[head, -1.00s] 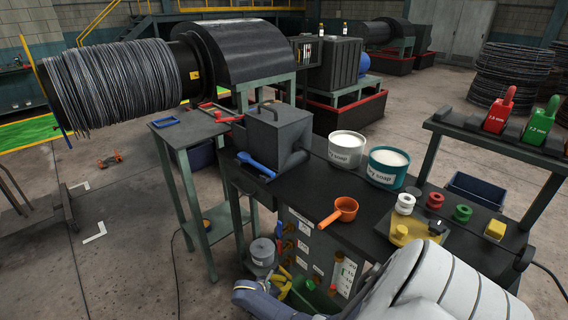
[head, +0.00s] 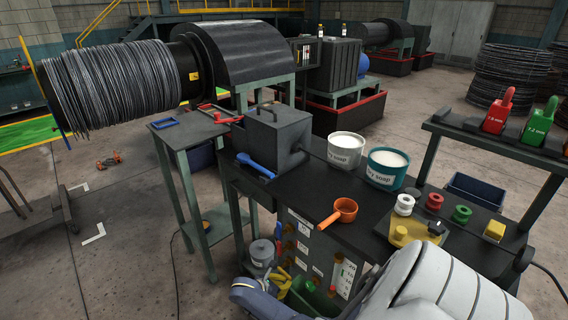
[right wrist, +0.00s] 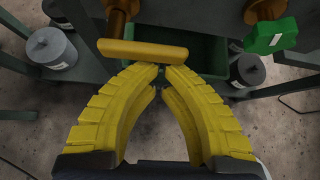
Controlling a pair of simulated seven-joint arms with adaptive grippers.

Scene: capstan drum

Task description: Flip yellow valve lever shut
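The yellow valve lever (right wrist: 142,52) lies crosswise in the right wrist view, on a brown valve stem (right wrist: 118,22). My right gripper (right wrist: 162,70) has yellow ribbed fingers whose tips nearly meet just below the lever's right half. Nothing shows between the fingers; it looks shut and empty. Whether the tips touch the lever I cannot tell. In the head view the right gripper (head: 283,281) is low at the bench front, beside the valve panel (head: 298,226), and the lever is hard to pick out there. My left gripper is not in view.
A green-handled valve (right wrist: 270,37) is right of the lever. A green bin (right wrist: 205,55) and grey weights (right wrist: 52,48) lie below. On the bench (head: 300,195) are an orange ladle (head: 345,209), two soap tubs (head: 386,166) and a grey box (head: 278,136).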

